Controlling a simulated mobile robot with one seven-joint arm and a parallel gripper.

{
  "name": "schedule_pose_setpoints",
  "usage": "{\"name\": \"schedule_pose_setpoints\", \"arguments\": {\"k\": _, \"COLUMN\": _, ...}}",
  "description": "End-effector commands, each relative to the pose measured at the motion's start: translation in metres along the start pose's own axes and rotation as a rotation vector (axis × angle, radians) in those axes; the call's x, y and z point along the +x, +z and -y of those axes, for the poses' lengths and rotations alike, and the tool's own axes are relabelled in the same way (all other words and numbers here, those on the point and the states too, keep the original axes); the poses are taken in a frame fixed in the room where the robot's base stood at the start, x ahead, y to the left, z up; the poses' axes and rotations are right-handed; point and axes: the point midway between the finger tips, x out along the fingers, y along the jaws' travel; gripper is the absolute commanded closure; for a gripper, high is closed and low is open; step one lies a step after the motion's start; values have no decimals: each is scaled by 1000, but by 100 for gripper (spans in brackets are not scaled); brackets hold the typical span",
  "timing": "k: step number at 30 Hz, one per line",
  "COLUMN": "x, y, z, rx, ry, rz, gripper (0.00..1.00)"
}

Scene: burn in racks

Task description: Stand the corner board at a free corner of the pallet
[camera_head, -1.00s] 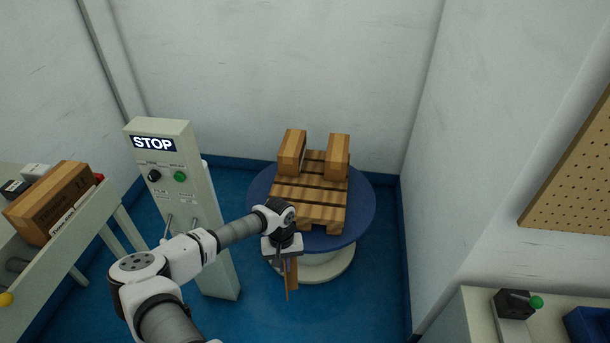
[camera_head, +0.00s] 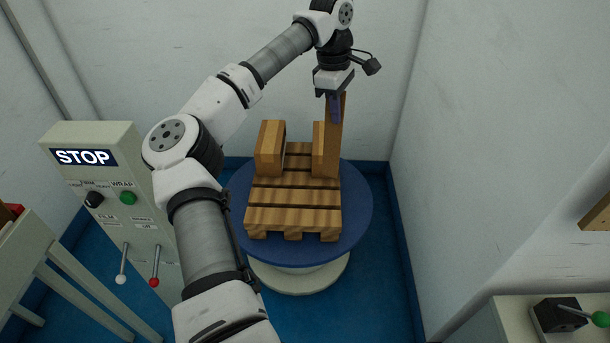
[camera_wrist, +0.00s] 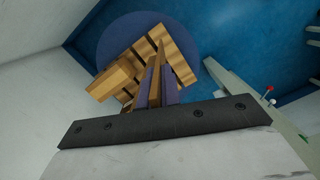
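The wooden pallet (camera_head: 293,217) lies on the round blue turntable (camera_head: 357,205). Two cardboard boxes stand on its far half, a left one (camera_head: 269,150) and a right one (camera_head: 318,152). My gripper (camera_head: 335,108) is above the pallet's far right side, its blue fingers shut on the brown corner board (camera_head: 332,150). The board hangs upright beside the right box and partly overlaps it in the head view. I cannot tell if its lower end touches the pallet. In the wrist view the board (camera_wrist: 155,82) shows edge-on between the fingers, with the pallet (camera_wrist: 181,62) beyond.
A control post (camera_head: 100,165) with a STOP sign, knobs and levers stands left of the turntable. Walls close in behind and to the right. A bench (camera_head: 520,325) with a green-knobbed lever is at lower right. The pallet's near half is bare.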

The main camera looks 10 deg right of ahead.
Motion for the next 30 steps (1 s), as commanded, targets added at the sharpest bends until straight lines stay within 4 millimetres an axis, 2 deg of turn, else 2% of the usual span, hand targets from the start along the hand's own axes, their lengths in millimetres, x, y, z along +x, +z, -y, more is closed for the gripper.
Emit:
{"name": "schedule_pose_setpoints", "arguments": {"k": 15, "x": 127, "y": -14, "z": 1, "rx": 0, "ry": -2, "rz": 4, "gripper": 100}}
{"name": "schedule_pose_setpoints", "arguments": {"k": 18, "x": 142, "y": -16, "z": 1, "rx": 1, "ry": -2, "rz": 3, "gripper": 100}}
{"name": "schedule_pose_setpoints", "arguments": {"k": 26, "x": 162, "y": -19, "z": 1, "rx": 0, "ry": -2, "rz": 2, "gripper": 100}}
{"name": "schedule_pose_setpoints", "arguments": {"k": 30, "x": 184, "y": -22, "z": 1, "rx": -1, "ry": -2, "rz": 3, "gripper": 100}}
